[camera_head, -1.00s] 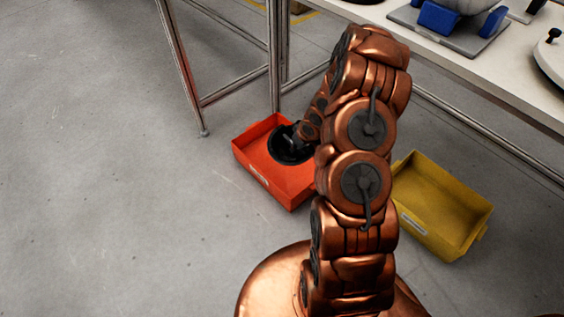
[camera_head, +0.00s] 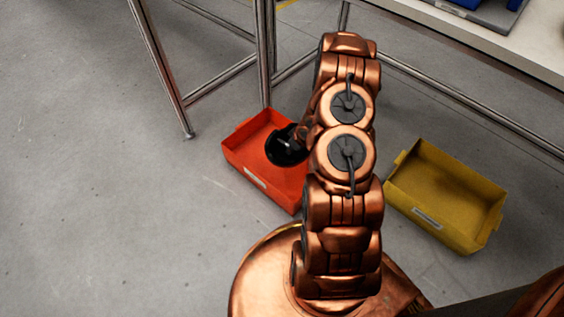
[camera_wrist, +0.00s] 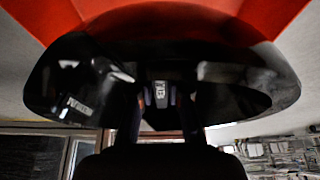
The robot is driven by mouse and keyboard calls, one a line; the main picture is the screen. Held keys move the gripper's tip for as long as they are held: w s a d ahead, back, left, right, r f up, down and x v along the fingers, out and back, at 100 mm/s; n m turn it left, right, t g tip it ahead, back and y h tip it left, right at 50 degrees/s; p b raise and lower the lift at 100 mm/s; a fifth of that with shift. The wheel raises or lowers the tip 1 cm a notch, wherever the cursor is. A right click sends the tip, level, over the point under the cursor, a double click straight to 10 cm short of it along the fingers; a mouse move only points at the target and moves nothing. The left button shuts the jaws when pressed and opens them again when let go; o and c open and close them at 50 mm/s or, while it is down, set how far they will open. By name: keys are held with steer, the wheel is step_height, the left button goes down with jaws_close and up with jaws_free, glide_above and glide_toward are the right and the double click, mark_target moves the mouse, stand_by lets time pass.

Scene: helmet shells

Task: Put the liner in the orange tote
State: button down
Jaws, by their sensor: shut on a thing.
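The liner is a glossy black shell (camera_head: 284,147). In the head view it shows over the orange tote (camera_head: 250,172), within the tote's outline; I cannot tell whether it touches the tote's floor. In the wrist view the black liner (camera_wrist: 70,85) spans the picture, with the orange tote (camera_wrist: 270,15) behind it. My gripper (camera_wrist: 160,110) is shut on the liner, its two dark fingers at the liner's near edge. In the head view my arm hides the gripper and the tote's right part.
A yellow tote (camera_head: 445,195) stands empty on the floor to the right. A white-topped table (camera_head: 480,40) with metal legs stands behind, one leg close to the orange tote's back corner. Grey floor (camera_head: 90,220) is clear on the left.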

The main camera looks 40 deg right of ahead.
step_height(320, 180, down, 10)
steer(key=b, duration=0.4)
steer(key=shift+d+r, duration=0.1)
steer(key=shift+r, duration=0.25)
steer(key=shift+s, duration=0.1)
steer(key=c, duration=1.1)
jaws_free()
steer(key=shift+c, duration=0.2)
